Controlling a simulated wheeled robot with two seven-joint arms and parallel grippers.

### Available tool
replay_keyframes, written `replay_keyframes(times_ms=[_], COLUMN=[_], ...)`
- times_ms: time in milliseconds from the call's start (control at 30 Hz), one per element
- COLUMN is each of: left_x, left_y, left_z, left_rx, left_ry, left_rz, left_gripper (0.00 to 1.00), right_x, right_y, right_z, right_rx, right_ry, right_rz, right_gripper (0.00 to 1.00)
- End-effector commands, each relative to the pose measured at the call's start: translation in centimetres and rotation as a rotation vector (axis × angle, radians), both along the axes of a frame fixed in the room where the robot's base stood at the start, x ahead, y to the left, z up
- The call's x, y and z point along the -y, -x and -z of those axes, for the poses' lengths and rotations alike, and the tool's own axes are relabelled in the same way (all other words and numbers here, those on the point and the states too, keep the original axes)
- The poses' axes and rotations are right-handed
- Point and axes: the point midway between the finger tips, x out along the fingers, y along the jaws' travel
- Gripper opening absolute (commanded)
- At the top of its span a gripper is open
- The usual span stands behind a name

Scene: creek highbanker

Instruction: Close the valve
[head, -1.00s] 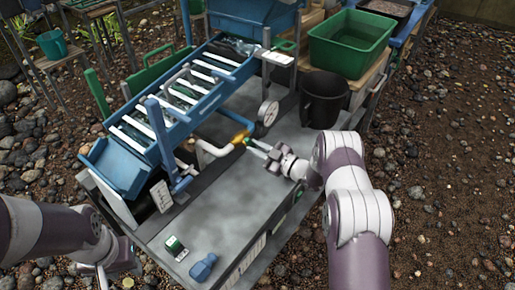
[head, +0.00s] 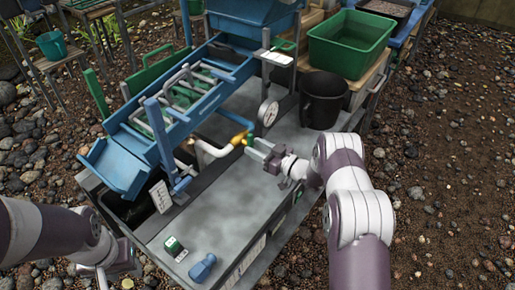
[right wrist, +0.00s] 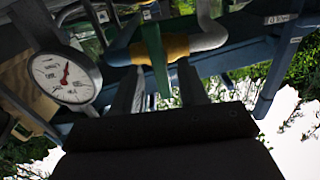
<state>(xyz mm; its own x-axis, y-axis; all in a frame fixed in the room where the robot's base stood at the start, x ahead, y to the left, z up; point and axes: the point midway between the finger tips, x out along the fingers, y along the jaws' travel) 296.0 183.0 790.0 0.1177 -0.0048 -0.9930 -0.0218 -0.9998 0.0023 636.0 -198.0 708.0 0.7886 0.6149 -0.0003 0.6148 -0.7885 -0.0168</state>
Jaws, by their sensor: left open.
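The valve (head: 240,138) has a yellow body on a white and blue pipe in the middle of the head view. The yellow body also shows in the right wrist view (right wrist: 177,46). Its green handle (right wrist: 154,58) points down between my right gripper's fingers (right wrist: 165,90), with a gap visible beside it; contact is unclear. My right gripper (head: 256,150) is open at the valve in the head view, and its fingers partly hide the handle. My left gripper (head: 105,278) is open and empty at the lower left, away from the valve.
A round pressure gauge (head: 268,113) stands close behind the valve. A blue sluice (head: 155,142) lies to the left. A black bucket (head: 322,100) and a green tub (head: 350,42) are at the back right. The grey tabletop (head: 215,215) in front is mostly clear.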

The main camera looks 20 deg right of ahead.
Motion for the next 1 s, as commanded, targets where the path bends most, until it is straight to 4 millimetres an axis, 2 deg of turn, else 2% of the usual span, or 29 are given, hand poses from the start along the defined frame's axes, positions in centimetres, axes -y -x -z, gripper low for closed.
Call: replay_keyframes(times_ms=[167, 400, 600, 733, 1000], left_x=[0.0, 0.0, 0.0, 0.0, 0.0], left_y=[0.0, 0.0, 0.0, 0.0, 0.0], left_z=[-0.2, -1.0, -1.2, -1.2, -1.2], left_rx=[0.000, 0.000, 0.000, 0.000, 0.000], left_ry=[0.000, 0.000, 0.000, 0.000, 0.000], left_rz=[0.000, 0.000, 0.000, 0.000, 0.000], left_gripper=[0.43, 0.43, 0.43, 0.43, 0.43], right_x=[0.8, 4.7, 7.2, 7.8, 7.8], right_y=[0.8, 5.8, 9.1, 9.9, 10.0], right_z=[-0.1, -0.2, -0.1, 0.0, 0.0], right_rx=[0.000, -0.001, -0.001, 0.000, 0.000], right_ry=[0.001, 0.000, 0.000, 0.000, 0.001], right_rz=[0.002, 0.005, 0.003, 0.000, 0.000], right_gripper=[0.43, 0.43, 0.43, 0.43, 0.43])
